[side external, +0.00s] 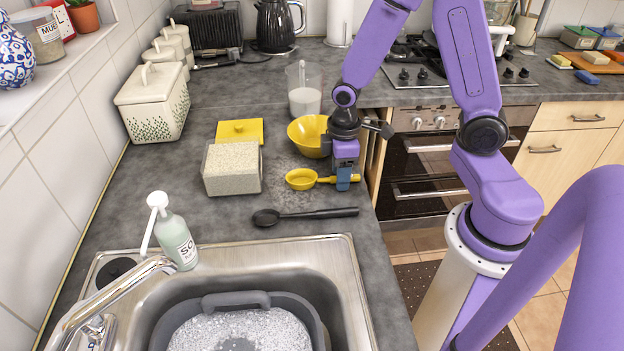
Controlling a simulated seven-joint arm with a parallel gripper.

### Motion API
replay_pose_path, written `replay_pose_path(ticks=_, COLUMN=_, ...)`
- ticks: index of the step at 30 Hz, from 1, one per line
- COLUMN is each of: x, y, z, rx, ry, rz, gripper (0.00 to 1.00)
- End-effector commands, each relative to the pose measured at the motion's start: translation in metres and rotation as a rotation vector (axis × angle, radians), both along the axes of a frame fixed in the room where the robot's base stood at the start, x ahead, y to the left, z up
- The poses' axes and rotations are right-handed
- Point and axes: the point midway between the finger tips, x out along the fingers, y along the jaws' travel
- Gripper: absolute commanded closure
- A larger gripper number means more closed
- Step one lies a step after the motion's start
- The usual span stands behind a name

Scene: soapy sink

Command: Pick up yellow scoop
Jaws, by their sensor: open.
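The yellow scoop (302,179) lies on the grey counter in the side external view, its round bowl to the left and its handle running right. My gripper (343,184) is down at the handle, with a blue finger in front of it. The jaws are open around or beside the handle; the far finger is hidden, so I cannot tell which. The scoop appears to rest on the counter.
A yellow bowl (306,134) stands just behind my gripper. A tub of grains (232,168), a yellow lid (240,131) and a measuring jug (304,95) are nearby. A black spoon (305,215) lies in front, before the sink (335,270) with a soapy basin (235,300).

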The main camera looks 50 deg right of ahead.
Motion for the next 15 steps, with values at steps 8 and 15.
replay_pose_path(ticks=8, x=0.0, y=0.0, z=0.0002, rx=0.0, ry=0.0, rz=0.0, gripper=0.85)
replay_pose_path(ticks=15, x=0.0001, y=0.0001, z=0.0004, rx=0.0, ry=0.0, rz=0.0, gripper=1.0)
